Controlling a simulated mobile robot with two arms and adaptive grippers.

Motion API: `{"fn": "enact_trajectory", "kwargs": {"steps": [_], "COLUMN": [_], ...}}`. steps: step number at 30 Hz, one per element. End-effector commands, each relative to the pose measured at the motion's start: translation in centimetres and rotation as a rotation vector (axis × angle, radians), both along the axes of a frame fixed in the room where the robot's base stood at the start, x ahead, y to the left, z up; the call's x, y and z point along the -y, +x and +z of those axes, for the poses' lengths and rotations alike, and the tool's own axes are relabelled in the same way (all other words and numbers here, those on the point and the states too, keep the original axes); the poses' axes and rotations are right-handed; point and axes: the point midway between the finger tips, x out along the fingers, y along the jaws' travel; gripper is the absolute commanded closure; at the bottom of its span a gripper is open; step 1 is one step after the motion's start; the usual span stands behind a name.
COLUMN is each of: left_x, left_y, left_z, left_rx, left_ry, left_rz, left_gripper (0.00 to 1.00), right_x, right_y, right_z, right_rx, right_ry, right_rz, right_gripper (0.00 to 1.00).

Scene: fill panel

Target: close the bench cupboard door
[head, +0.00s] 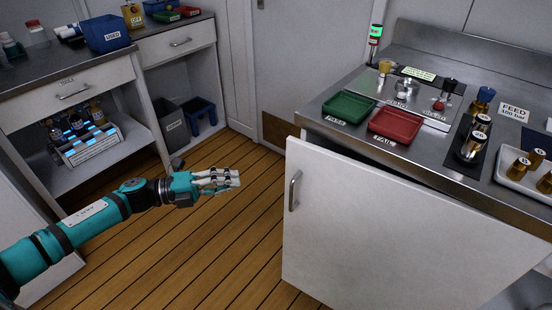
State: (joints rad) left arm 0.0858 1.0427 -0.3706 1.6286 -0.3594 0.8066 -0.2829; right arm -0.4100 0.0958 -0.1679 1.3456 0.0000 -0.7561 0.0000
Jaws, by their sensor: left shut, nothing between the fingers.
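The white bench cupboard door (385,235) is below the steel bench at the right. It stands ajar, with a dark gap between its top edge and the bench. Its metal handle (294,190) is upright near the door's left edge. My left gripper (236,179) is shut and empty, left of the handle in the picture and pointing right towards the door. Clear floor shows between the fingertips and the door, so they appear apart. The cupboard's inside is hidden behind the door. My right gripper is out of view.
The steel bench top (330,108) carries a green tray (349,107), a red tray (396,124) and several fittings. White shelving with a drawer (70,90) stands at the left. The wooden floor (225,240) is clear.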

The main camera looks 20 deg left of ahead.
Motion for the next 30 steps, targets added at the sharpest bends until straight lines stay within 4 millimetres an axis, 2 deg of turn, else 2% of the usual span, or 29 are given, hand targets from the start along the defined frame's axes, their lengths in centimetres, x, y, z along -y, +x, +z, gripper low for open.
{"fn": "enact_trajectory", "kwargs": {"steps": [13, 16, 21, 30], "left_x": [8.0, 8.2, 8.6, 8.8], "left_y": [4.7, 6.4, 8.0, 8.4], "left_z": [0.3, 0.1, 0.0, 0.0], "left_rx": [0.004, 0.003, 0.001, -0.002], "left_ry": [-0.005, -0.005, -0.004, -0.005], "left_rz": [-0.004, 0.0, -0.002, -0.003], "left_gripper": [1.0, 1.0, 1.0, 1.0], "right_x": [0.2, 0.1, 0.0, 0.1], "right_y": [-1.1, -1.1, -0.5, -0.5], "right_z": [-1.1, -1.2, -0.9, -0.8], "right_rx": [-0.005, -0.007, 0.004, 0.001], "right_ry": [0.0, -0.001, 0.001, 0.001], "right_rz": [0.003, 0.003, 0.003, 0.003], "right_gripper": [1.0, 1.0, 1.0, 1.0]}}
